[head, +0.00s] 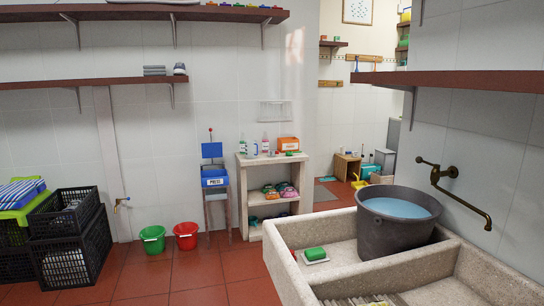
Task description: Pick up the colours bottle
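Several small bottles stand upright on top of a low cream shelf unit (244,184) against the back wall. A pale bottle with green on it (242,145) is at the left of the top. A clear bottle with a pinkish-red part (265,144) stands to its right. A small whitish-blue container (255,149) is between them. The labels are too small to read, so I cannot tell which is the colours bottle. Neither of my grippers is in view.
A stone washboard sink (282,262) with a grey bucket of water (378,240) and green soap (315,253) fills the front right. Green (152,240) and red (186,236) buckets and black crates (70,265) stand left. Tiled floor between is clear.

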